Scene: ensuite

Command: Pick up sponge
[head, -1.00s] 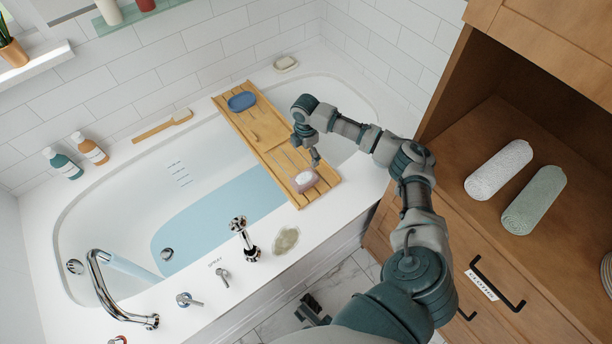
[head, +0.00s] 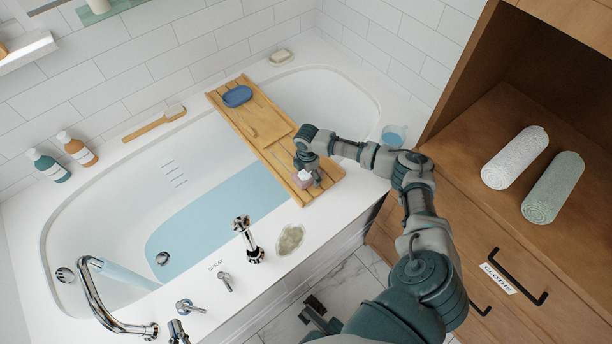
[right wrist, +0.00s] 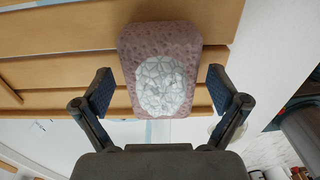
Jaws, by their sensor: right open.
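The sponge is a pinkish-brown porous block with a white foamy patch. It lies on the near end of the wooden bath tray (head: 262,148), and in the head view the sponge (head: 304,179) is partly covered by my right gripper (head: 308,172). In the right wrist view the sponge (right wrist: 165,70) sits between the two open fingers of the right gripper (right wrist: 161,88), with a gap on each side. My left gripper (head: 317,315) hangs low over the floor at the bottom of the head view. Its jaw opening is too small and dark to judge.
A blue oval item (head: 237,96) lies on the tray's far end. The tray spans the bathtub (head: 110,205). A blue cup (head: 393,136) stands on the rim beside my right arm. Taps (head: 243,236) line the near rim. A wooden cabinet (head: 470,180) with rolled towels is at right.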

